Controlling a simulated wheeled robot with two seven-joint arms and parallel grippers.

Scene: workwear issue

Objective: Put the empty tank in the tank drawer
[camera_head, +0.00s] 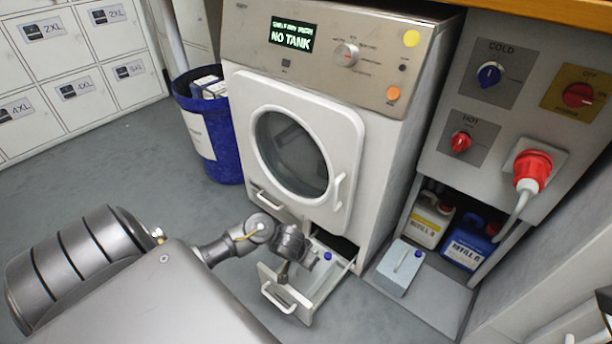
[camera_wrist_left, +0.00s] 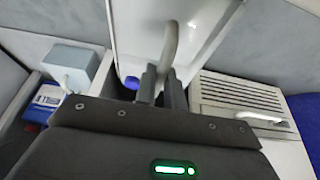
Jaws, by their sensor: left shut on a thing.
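My left gripper (camera_head: 285,271) is shut on the grey handle (camera_wrist_left: 170,45) of a pale tank with a blue cap (camera_head: 327,256). The blue cap also shows in the left wrist view (camera_wrist_left: 132,83). In the head view the tank's body (camera_head: 322,269) is at the open tank drawer (camera_head: 303,314), partly hidden by the gripper. I cannot tell whether it rests on the drawer floor. The drawer is pulled out below the white machine's round door. A second pale tank (camera_head: 400,268) with a blue cap stands on a grey plate to the right.
The machine's display (camera_head: 291,36) reads "NO TANK". Refill containers, one white with yellow (camera_head: 430,220) and one blue (camera_head: 469,241), stand in the recess at right. A blue bin (camera_head: 218,140) stands left of the machine. The floor at left is clear.

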